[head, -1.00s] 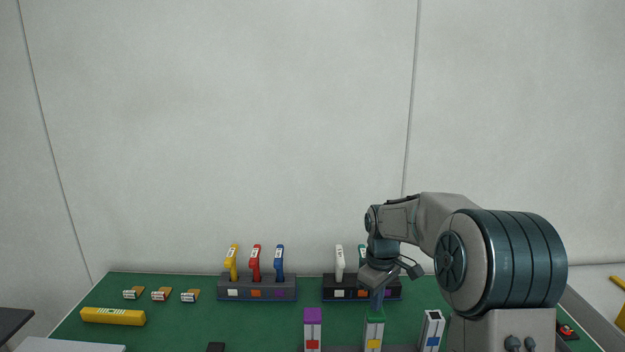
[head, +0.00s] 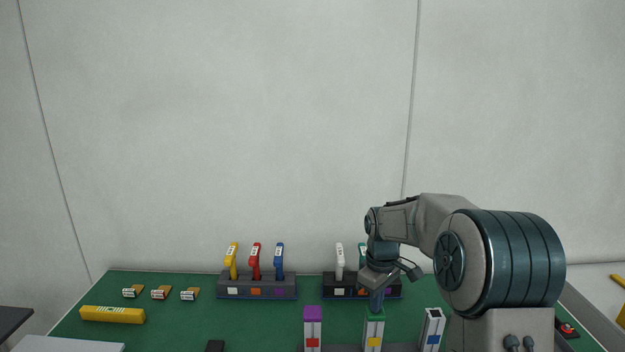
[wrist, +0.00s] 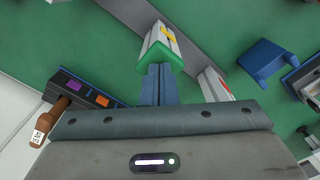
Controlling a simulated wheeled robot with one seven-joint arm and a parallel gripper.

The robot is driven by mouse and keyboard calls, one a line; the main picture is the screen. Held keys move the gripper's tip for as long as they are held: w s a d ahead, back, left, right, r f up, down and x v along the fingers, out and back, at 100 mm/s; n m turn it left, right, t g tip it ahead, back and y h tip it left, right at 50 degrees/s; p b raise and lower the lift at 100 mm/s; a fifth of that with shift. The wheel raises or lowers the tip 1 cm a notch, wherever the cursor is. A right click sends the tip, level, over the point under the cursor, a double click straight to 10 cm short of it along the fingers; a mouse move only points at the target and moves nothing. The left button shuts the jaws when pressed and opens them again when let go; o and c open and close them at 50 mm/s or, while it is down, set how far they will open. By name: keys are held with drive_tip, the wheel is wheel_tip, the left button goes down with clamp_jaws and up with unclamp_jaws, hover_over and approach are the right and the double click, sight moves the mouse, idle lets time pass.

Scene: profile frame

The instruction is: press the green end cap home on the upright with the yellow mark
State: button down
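The upright with the yellow mark (head: 374,341) stands at the front of the green bench, and the green end cap (head: 374,317) sits on its top. In the wrist view the green cap (wrist: 161,55) covers the near end of the pale upright (wrist: 160,36). My gripper (head: 376,304) is directly over the cap. Its two blue-grey fingers (wrist: 157,76) are side by side with no visible gap, their tips at the cap and seemingly touching it, with nothing between them. Any small gap under the cap is too fine to see.
Left stands an upright with a red mark (head: 312,342) and purple cap (head: 313,313); right, an open-topped one with a blue mark (head: 432,329). Behind are two dark racks (head: 257,286) with coloured handles. A blue piece (wrist: 262,61) lies nearby in the wrist view.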

drive_tip(key=shift+r+p, duration=2.35)
drive_tip(key=shift+r, duration=0.65)
drive_tip(key=shift+s+r, duration=0.1)
drive_tip(key=s+r+m+t, duration=0.1)
drive_tip(key=s+m, duration=0.3)
drive_tip(key=s, duration=1)
drive_tip(key=s+r+m+t, duration=0.2)
drive_tip(key=s+r+m, duration=0.2)
drive_tip(key=s, duration=1)
drive_tip(key=shift+m, duration=0.4)
